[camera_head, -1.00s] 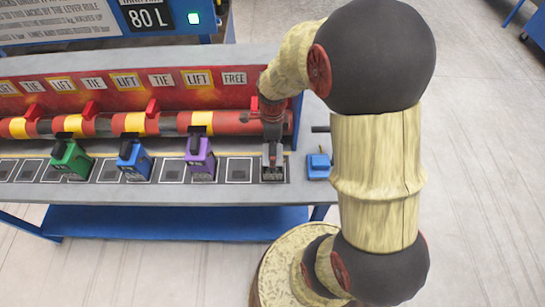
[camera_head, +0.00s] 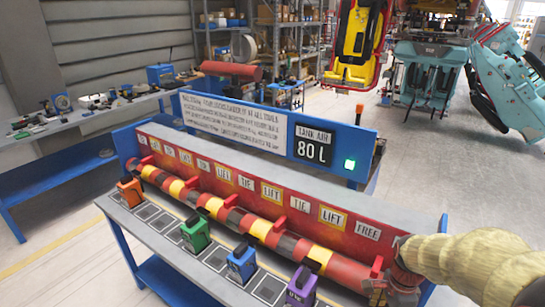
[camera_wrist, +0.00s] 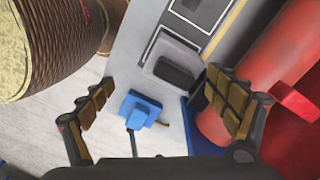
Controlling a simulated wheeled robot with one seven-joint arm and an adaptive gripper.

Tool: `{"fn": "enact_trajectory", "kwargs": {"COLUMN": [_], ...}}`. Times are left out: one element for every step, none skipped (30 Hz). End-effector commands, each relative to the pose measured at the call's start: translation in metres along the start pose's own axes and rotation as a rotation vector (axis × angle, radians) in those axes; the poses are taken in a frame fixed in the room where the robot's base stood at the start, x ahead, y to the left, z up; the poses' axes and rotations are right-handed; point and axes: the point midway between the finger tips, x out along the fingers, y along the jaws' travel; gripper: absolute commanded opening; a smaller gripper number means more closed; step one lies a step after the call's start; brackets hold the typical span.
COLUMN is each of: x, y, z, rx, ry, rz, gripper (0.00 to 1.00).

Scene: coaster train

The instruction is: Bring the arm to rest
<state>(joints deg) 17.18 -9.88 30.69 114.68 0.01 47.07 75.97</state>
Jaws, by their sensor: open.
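My arm, in a cream sleeve, comes in at the lower right of the head view and reaches to the right end of the bench (camera_head: 215,283). My gripper (camera_wrist: 160,95) is open in the wrist view, its two padded fingers spread wide with nothing held. Between and beyond the fingers lie a dark block (camera_wrist: 178,73) on the bench top and a small blue piece (camera_wrist: 140,112) near the bench end.
A red-and-yellow tube (camera_head: 235,218) with red levers runs along the bench under a labelled red panel. Orange (camera_head: 130,191), green (camera_head: 195,234), blue (camera_head: 241,265) and purple (camera_head: 300,288) blocks stand in front. A red cylinder (camera_wrist: 247,75) lies close to the right finger.

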Motion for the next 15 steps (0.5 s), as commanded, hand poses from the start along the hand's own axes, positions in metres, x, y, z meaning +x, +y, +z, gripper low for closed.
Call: {"fn": "enact_trajectory", "kwargs": {"x": [-0.003, -0.006, -0.011, -0.016, -0.021, -0.029, -0.035, -0.042, -0.052, -0.06, -0.068, -0.079, -0.087, -0.096, -0.107], "y": [0.007, 0.011, 0.016, 0.019, 0.023, 0.028, 0.032, 0.036, 0.041, 0.046, 0.05, 0.056, 0.061, 0.067, 0.074], "z": [0.002, 0.003, 0.005, 0.007, 0.01, 0.014, 0.017, 0.02, 0.025, 0.029, 0.034, 0.04, 0.044, 0.05, 0.057], "rx": [-0.104, -0.177, -0.274, -0.348, -0.422, -0.524, -0.601, -0.68, -0.783, -0.861, -0.938, -1.04, -1.116, -1.192, -1.281], "ry": [-0.001, -0.001, 0.001, 0.003, 0.007, 0.013, 0.019, 0.027, 0.04, 0.052, 0.066, 0.088, 0.106, 0.128, 0.157], "rz": [0.004, 0.002, -0.002, -0.006, -0.013, -0.023, -0.032, -0.041, -0.056, -0.068, -0.082, -0.101, -0.116, -0.133, -0.155], "gripper": [0.89, 0.89, 0.89, 0.89, 0.89, 0.89, 0.89, 0.89, 0.89, 0.89, 0.89, 0.89, 0.89, 0.89, 0.89]}}
